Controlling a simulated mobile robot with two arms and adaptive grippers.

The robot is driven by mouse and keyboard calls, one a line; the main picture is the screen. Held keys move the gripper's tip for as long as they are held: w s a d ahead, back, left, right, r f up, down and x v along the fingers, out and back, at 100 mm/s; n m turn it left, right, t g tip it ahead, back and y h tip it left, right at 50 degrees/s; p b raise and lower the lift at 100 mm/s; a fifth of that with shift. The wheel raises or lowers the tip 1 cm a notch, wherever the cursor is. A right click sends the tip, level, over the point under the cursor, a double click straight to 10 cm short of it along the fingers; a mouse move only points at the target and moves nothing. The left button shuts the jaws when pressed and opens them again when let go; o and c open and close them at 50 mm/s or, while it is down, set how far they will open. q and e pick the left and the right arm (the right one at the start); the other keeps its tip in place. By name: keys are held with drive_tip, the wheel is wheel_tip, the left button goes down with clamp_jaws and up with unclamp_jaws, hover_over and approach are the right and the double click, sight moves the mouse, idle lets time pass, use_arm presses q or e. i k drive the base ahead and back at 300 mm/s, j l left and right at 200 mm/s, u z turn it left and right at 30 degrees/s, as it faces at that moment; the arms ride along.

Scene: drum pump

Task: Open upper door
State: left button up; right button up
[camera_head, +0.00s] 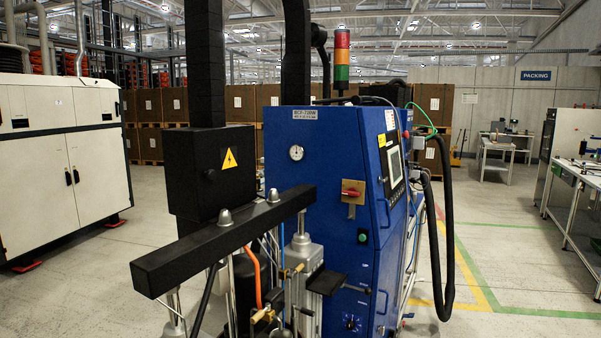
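A blue machine cabinet (318,182) stands at the middle of the head view, with a round gauge, a red rotary switch (352,189) on a yellowish plate, and a green button on its front. Its right side is angled away from me and carries a display panel (395,166). A dark handle (382,302) shows low on that side. The panels look closed; which one is the upper door I cannot tell for sure. Neither of my grippers is in view.
A black crossbar (228,239) on metal posts stands in front of the cabinet, beside a black box (209,172) with a warning sign. A thick black hose (447,250) hangs at the cabinet's right. Open floor (520,240) lies beyond it, before a workbench (575,185).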

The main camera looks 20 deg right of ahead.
sight(379, 133)
drive_tip(key=l+z, duration=0.1)
drive_tip(key=z, duration=0.25)
drive_tip(key=i+z, duration=0.1)
drive_tip(key=z, duration=0.25)
drive_tip(key=i+z, duration=0.1)
drive_tip(key=z, duration=0.3)
